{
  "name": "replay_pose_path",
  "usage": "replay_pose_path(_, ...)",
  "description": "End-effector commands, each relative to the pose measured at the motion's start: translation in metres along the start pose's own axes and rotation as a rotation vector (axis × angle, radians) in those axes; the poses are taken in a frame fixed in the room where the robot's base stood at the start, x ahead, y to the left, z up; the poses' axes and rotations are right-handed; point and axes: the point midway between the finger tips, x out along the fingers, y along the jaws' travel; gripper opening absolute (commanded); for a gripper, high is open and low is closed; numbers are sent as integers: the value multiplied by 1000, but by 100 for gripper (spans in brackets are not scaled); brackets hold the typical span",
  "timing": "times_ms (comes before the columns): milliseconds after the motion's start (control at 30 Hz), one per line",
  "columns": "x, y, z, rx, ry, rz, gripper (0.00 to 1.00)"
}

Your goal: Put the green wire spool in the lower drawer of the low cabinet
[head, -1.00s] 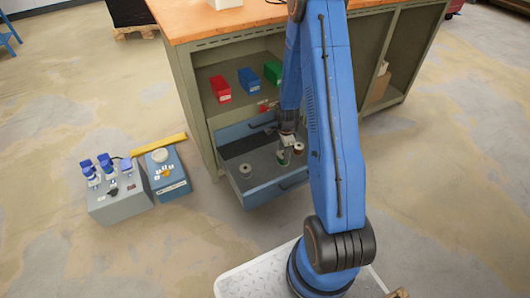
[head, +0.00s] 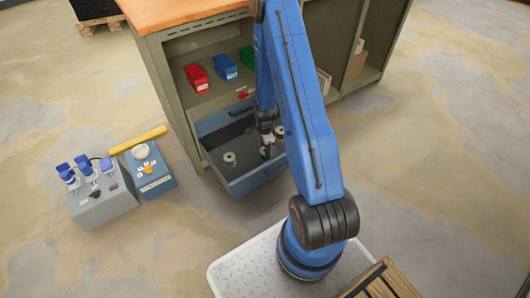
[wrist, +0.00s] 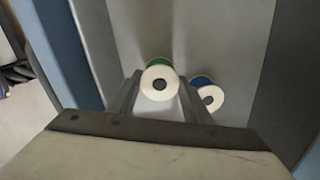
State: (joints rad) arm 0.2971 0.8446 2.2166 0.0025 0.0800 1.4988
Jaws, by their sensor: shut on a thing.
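The lower drawer (head: 260,178) of the low cabinet (head: 170,80) is pulled open. My gripper (head: 265,149) reaches down into it. In the wrist view my gripper (wrist: 159,100) is shut on the green wire spool (wrist: 158,64), whose pale top with a dark hole faces the camera between the fingers. In the head view the green spool (head: 264,153) is small and partly hidden by the gripper. Whether it touches the drawer floor I cannot tell. A blue spool (wrist: 207,96) stands close to the right finger in the wrist view.
Another spool (head: 229,159) stands at the left in the drawer, and one (head: 279,132) beside the gripper. Red (head: 197,78), blue (head: 225,67) and green (head: 247,57) bins sit on the shelf above. Grey (head: 102,205) and blue (head: 149,172) socket boxes stand on the floor at left.

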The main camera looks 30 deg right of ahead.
Motion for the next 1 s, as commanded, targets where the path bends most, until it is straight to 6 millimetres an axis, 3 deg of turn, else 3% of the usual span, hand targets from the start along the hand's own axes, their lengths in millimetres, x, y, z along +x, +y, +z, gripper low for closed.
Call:
replay_pose_path(167,19,0,0,0,0,0,17)
replay_pose_path(533,22,0,0,0,0,0,17)
replay_pose_path(567,22,0,0,0,0,0,47)
replay_pose_path(633,22,0,0,0,0,0,64)
replay_pose_path(1000,19,0,0,0,0,-1,64)
